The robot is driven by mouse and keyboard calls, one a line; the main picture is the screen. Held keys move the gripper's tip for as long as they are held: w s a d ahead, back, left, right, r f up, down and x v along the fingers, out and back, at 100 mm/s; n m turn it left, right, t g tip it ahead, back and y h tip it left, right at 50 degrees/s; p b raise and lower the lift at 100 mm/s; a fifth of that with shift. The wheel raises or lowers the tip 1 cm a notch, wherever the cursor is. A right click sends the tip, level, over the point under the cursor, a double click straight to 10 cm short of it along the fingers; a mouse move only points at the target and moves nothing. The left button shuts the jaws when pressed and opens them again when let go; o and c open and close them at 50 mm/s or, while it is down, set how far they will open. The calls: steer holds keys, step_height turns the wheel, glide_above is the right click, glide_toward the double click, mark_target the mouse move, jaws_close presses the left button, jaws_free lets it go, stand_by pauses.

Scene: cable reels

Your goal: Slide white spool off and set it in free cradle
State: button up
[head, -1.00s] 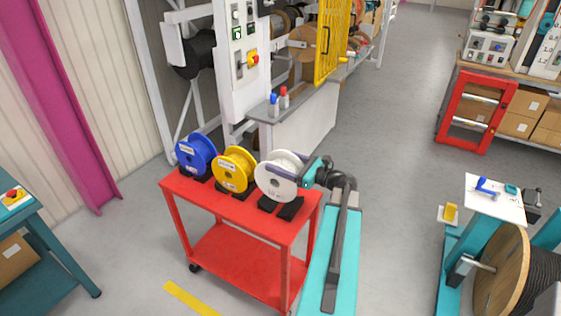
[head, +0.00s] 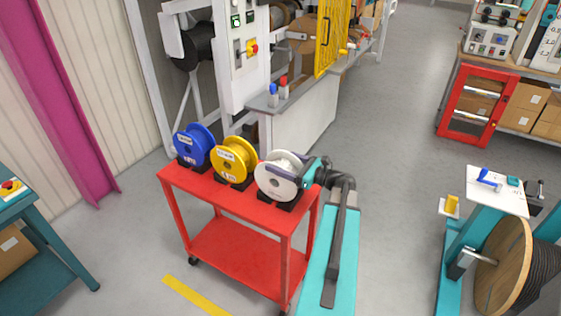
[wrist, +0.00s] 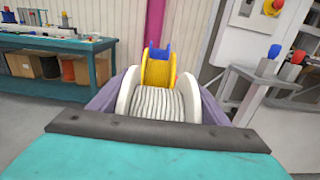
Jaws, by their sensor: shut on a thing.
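The white spool (head: 277,178) is at the right end of the red cart's top. It is upright, with its lower rim at the black cradle (head: 287,204); I cannot tell whether its full weight rests there. My gripper (head: 300,171) is shut on the white spool from the right. In the wrist view the dark purple fingers lie on both sides of the white spool (wrist: 158,104), and the wound white cable shows between its flanges. The yellow spool (head: 234,160) and the blue spool (head: 194,146) sit in their cradles to the left.
The red cart (head: 235,255) has an empty lower shelf. A grey ledge (head: 262,104) with a blue-capped and a red-capped bottle stands behind it, beside a white control panel (head: 237,60). A large wooden reel (head: 503,267) stands at the right. Grey floor is open between.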

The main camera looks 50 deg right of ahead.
steer(key=shift+f, duration=0.1)
stand_by(0.3)
steer(key=o, duration=2.1)
steer(key=shift+o, duration=0.3)
steer(key=shift+f, duration=0.1)
steer(key=shift+s, duration=0.15)
steer(key=b+v, duration=0.3)
steer(key=v, duration=1)
steer(key=shift+s, duration=0.3)
